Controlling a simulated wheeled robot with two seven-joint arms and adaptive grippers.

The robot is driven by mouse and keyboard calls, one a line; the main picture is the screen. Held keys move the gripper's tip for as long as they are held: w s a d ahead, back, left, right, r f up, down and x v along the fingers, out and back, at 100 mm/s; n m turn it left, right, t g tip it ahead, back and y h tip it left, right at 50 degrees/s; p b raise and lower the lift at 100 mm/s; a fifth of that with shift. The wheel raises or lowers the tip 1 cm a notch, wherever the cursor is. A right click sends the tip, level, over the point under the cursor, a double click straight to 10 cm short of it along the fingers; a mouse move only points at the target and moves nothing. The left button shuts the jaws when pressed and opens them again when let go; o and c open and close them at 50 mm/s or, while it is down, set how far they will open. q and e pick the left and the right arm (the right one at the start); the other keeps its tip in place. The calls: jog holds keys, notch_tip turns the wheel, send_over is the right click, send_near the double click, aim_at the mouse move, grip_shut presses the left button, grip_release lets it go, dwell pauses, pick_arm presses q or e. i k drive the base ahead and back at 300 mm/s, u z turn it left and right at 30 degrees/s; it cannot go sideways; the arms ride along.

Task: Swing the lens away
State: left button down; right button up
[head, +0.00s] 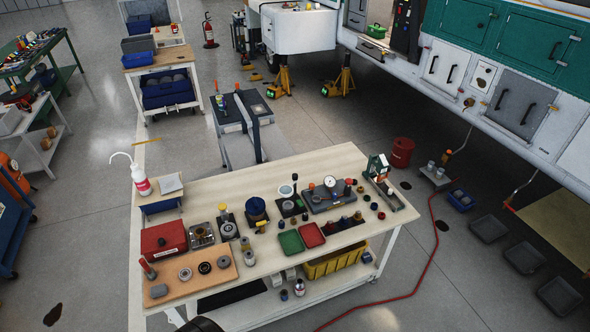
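A small round pale disc with a dark rim (286,190), which looks like the lens, shows near the back middle of the wooden workbench (255,180). It sits just above a dark square base (291,207). The picture is too small to tell how the lens is joined to the base or what lies under it. Neither of my grippers can be made out. A dark rounded shape cut off at the bottom edge may be part of me.
A gauge plate (327,197) and a small green-and-white machine (380,172) stand right of the lens. A blue round container (256,210) is to its left. Green (291,243) and red (311,235) trays lie in front. A red box (163,240) stands at the left.

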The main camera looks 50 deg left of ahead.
aim_at(285, 191)
jog(key=u, duration=0.55)
jog(key=i, duration=0.75)
jog(key=u, duration=0.75)
